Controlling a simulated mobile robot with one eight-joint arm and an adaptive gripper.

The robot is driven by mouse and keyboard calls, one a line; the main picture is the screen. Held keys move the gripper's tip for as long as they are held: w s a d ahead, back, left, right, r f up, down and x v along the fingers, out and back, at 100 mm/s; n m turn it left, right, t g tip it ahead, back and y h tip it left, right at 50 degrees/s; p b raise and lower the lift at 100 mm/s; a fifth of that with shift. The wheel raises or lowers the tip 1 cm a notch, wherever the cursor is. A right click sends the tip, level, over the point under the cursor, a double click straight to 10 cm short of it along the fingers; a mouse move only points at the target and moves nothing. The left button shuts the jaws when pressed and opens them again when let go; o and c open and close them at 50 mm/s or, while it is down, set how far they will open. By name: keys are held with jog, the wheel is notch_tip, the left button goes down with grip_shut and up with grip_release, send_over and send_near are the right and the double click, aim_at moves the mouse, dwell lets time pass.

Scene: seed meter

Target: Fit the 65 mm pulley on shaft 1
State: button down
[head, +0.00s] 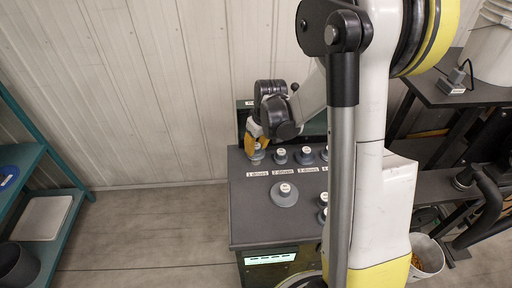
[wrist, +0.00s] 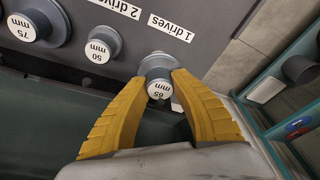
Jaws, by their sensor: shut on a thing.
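The 65 mm pulley (wrist: 156,66) is a grey disc with a white-capped hub marked "65 mm". In the wrist view my gripper (wrist: 160,88) has its yellow fingers shut on that hub from both sides. The pulley is at the panel beside the "1 drives" label (wrist: 171,28). In the head view my gripper (head: 257,144) is over the back left of the grey top, with the pulley (head: 257,158) just under its fingers. Shaft 1 is hidden, so I cannot tell whether the pulley is seated on it.
A 50 mm pulley (wrist: 103,44) and a 75 mm pulley (wrist: 40,26) stand in the same row. A larger pulley (head: 284,194) sits mid-top on the grey machine top (head: 255,225). A teal shelf (head: 38,150) stands at the left, and floor is clear between.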

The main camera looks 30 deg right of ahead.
aim_at(256, 155)
jog(key=shift+s+b+x, duration=0.2)
jog(key=shift+b+x, duration=0.7)
jog(key=shift+x, duration=0.05)
jog(key=shift+s+b+x, duration=0.2)
jog(key=shift+b+x, duration=0.65)
jog(key=shift+x, duration=0.05)
dwell(1.2)
jog(key=c, duration=1.1)
grip_release()
jog(key=v, duration=1.2)
jog(key=shift+d, duration=0.15)
jog(key=s+a+r+m+t, duration=0.1)
jog(key=s+a+r+t, duration=0.1)
jog(key=s+a, duration=0.3)
jog(key=s+a+r+m+t, duration=0.1)
jog(key=s+a+r+t, duration=0.1)
jog(key=s+a, duration=0.4)
jog(key=s+r, duration=0.1)
jog(key=s, duration=0.4)
jog(key=shift+a+r+t, duration=0.3)
jog(key=shift+a, duration=0.05)
